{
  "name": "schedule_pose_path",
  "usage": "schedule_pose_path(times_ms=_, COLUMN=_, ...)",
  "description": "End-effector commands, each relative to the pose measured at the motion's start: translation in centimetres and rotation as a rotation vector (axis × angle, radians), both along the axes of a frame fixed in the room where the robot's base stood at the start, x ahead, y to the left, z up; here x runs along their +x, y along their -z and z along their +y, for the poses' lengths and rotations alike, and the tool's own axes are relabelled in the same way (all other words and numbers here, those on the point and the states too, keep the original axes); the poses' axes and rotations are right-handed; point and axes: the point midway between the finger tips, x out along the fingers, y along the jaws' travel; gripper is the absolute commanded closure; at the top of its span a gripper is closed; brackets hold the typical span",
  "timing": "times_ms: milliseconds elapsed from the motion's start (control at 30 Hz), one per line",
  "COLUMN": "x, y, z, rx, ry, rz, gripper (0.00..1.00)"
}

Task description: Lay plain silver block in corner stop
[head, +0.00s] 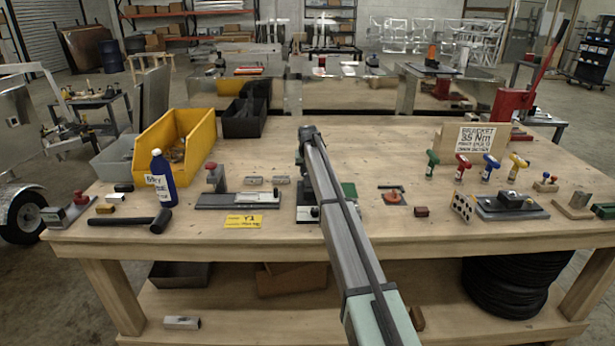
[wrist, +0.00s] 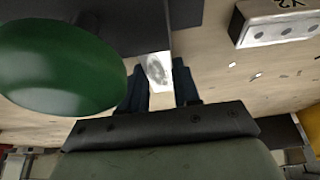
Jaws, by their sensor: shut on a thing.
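My gripper (wrist: 160,80) shows in the wrist view with its two dark fingers shut on a small silver block (wrist: 157,70). Only the bright end of the block shows between the fingers. A large green knob (wrist: 60,65) is close on the left of the fingers, and dark plate surfaces lie beyond it. In the head view my arm covers the gripper and the block. A dark fixture (head: 306,213) shows beside the arm, with a green part (head: 349,190) on its other side. I cannot tell for sure which part is the corner stop.
A marked silver block with holes (wrist: 280,24) lies on the wood in the wrist view.

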Motion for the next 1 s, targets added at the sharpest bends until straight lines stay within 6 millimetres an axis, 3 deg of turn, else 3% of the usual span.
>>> schedule_pose_path(times_ms=367, x=0.0, y=-0.1, z=0.0, rx=0.000, ry=0.000, rz=0.000, gripper=1.00)
schedule_pose_path(times_ms=533, x=0.0, y=-1.1, z=0.0, rx=0.000, ry=0.000, rz=0.000, gripper=1.00)
schedule_pose_path(times_ms=1000, x=-0.2, y=-8.5, z=-0.1, rx=0.000, ry=0.001, rz=-0.001, gripper=1.00)
